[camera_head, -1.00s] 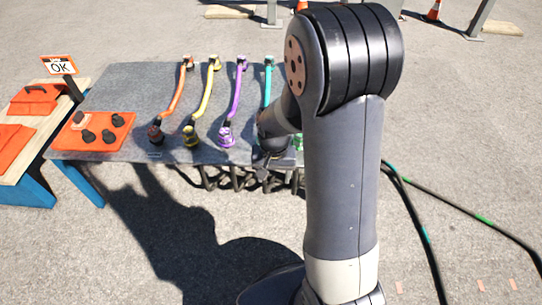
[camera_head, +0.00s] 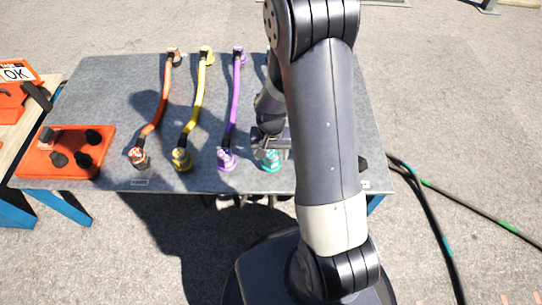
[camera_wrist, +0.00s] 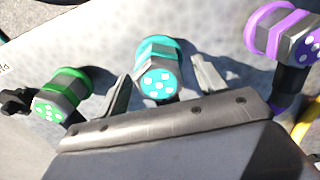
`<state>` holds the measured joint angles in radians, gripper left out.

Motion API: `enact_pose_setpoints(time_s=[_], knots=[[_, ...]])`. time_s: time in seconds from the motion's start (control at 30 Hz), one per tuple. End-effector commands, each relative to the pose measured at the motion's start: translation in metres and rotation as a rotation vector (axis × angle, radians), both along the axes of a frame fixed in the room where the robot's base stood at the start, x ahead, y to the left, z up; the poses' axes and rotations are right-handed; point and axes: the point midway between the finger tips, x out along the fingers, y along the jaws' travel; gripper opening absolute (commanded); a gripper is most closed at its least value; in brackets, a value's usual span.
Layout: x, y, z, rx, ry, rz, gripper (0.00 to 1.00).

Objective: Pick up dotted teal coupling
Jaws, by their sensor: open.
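The teal coupling (camera_wrist: 158,70), with white dots on its end face, stands on the grey table. In the wrist view it is between the two fingers of my gripper (camera_wrist: 160,92), which are apart, one on each side of it. I cannot tell whether either finger touches it. In the head view the teal coupling (camera_head: 271,160) shows just below my gripper (camera_head: 270,150), near the table's front edge. My arm hides most of its cable.
A purple dotted coupling (camera_wrist: 288,38) is on the right in the wrist view, and a green one (camera_wrist: 60,97) is on the left. Yellow (camera_head: 181,158) and orange (camera_head: 139,157) couplings stand further left in the head view. An orange tray (camera_head: 30,165) holds black pieces.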

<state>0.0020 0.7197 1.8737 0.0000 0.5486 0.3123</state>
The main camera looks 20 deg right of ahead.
Motion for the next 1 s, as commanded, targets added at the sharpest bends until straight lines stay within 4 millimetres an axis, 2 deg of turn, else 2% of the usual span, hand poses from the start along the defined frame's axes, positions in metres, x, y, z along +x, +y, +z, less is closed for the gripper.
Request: enact_pose_setpoints(time_s=[0.07, 0.67, 0.9, 1.0], knots=[[0.0, 0.0, 0.0, 0.0, 0.0, 0.0, 0.65], [0.0, 0.0, 0.001, 0.0, 0.0, 0.0, 0.16], [0.001, 0.0, 0.002, 0.0, -0.002, 0.0, 0.14], [0.001, 0.0, 0.011, 0.0, -0.005, 0.0, 0.14]])
